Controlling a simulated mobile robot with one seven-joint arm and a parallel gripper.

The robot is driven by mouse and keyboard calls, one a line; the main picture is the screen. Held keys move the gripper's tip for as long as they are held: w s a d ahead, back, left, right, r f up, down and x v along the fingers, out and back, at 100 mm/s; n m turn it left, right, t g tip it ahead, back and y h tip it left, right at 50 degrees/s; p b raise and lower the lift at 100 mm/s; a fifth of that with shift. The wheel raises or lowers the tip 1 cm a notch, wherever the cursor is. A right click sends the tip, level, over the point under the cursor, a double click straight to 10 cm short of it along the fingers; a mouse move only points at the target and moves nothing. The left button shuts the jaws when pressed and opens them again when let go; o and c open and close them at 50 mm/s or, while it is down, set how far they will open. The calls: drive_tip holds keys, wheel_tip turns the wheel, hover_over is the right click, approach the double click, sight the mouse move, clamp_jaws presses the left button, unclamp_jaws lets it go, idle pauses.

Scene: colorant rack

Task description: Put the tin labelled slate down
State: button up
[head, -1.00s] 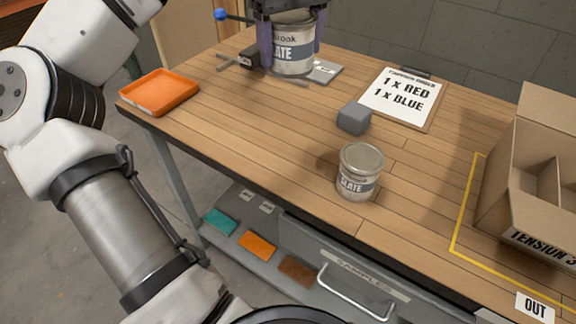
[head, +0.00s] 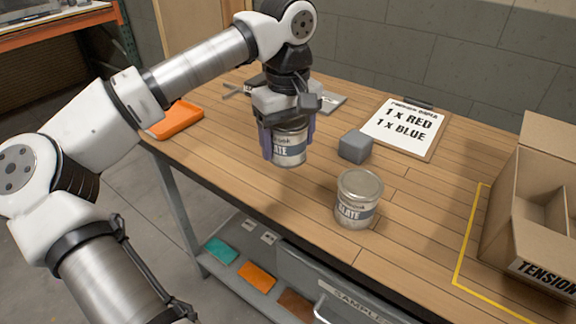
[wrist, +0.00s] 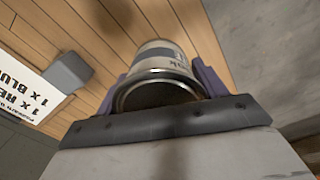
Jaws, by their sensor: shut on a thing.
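My gripper (head: 287,138) is shut on a tin labelled slate (head: 289,152), with a purple finger on each side of it. In the head view this tin is upright, left of the grey block; I cannot tell whether its base touches the table. The held tin fills the middle of the wrist view (wrist: 160,62), its rim close to the palm. A second tin labelled slate (head: 356,205) stands upright on the wooden table (head: 420,220), nearer the front edge and apart from my gripper.
A grey block (head: 355,147) sits beside the clipboard (head: 404,128) reading 1 x RED, 1 x BLUE. An orange tray (head: 176,121) is at the left edge. An open cardboard box (head: 530,225) stands at the right inside a yellow line. The table between the second tin and the yellow line is clear.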

drive_tip(key=shift+f, duration=3.3)
drive_tip(key=shift+f, duration=0.2)
drive_tip(key=o, duration=1)
drive_tip(key=shift+r, duration=0.15)
wheel_tip(320, 180, up, 12)
drive_tip(key=shift+r, duration=0.1)
